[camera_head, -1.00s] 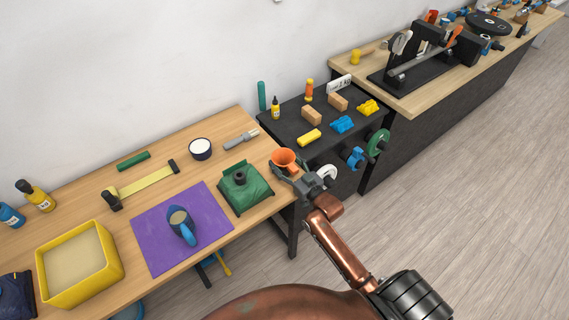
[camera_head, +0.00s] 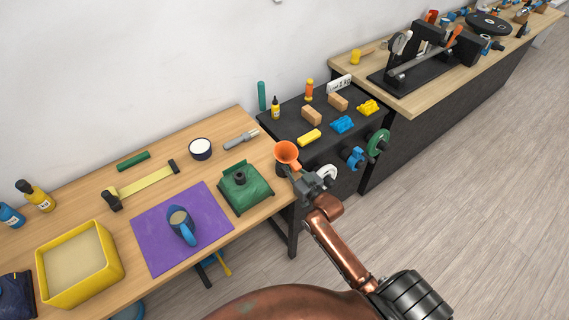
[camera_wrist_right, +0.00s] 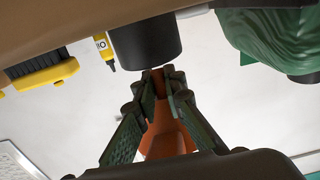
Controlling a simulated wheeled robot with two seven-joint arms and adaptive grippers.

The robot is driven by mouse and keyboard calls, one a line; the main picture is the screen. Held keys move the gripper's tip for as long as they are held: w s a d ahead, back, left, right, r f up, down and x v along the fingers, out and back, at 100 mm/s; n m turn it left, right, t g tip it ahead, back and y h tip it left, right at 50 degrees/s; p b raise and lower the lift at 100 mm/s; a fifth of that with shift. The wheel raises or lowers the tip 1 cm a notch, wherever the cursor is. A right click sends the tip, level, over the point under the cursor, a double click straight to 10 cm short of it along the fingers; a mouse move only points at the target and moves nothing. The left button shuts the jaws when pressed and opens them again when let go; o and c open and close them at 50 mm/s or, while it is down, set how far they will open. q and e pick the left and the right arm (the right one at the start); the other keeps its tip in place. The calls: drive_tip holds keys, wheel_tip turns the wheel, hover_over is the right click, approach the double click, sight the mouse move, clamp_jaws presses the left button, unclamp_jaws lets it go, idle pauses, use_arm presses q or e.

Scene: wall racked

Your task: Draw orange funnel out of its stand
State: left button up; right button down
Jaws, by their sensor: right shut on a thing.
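The orange funnel (camera_head: 287,151) is above the table's right end in the head view, wide mouth up. My right gripper (camera_head: 296,175) is shut on it below the mouth. In the right wrist view, the orange funnel (camera_wrist_right: 166,138) lies between the fingers of my right gripper (camera_wrist_right: 160,84). The dark round stand (camera_head: 281,169) shows just under the funnel. It also shows in the right wrist view (camera_wrist_right: 146,40), beside the narrow spout end. Whether the spout tip is fully clear of the stand I cannot tell. My left gripper is not in view.
A green object with a dark knob (camera_head: 245,187) stands left of the stand. A purple mat (camera_head: 157,243) carries a blue-handled jug (camera_head: 181,226). A black shelf (camera_head: 285,137) with several small items adjoins on the right. Open floor lies in front.

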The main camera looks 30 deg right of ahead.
sight(285, 154)
drive_tip(key=shift+r, duration=0.5)
wheel_tip(285, 154, up, 3)
drive_tip(key=shift+s+d+f+p, duration=0.1)
drive_tip(key=shift+p, duration=0.3)
drive_tip(key=s+r, duration=0.1)
drive_tip(key=r, duration=0.1)
drive_tip(key=s+d+r, duration=0.1)
drive_tip(key=s+d+r+p, duration=0.1)
drive_tip(key=s+r, duration=0.1)
drive_tip(key=shift+s+d+r, duration=0.1)
drive_tip(key=shift+d+r, duration=0.05)
drive_tip(key=shift+r, duration=0.15)
drive_tip(key=s+d+r, duration=0.3)
drive_tip(key=s+d, duration=0.1)
drive_tip(key=s, duration=0.3)
drive_tip(key=shift+s+d+r, duration=0.2)
drive_tip(key=shift+s+r, duration=0.15)
drive_tip(key=shift+p, duration=0.6)
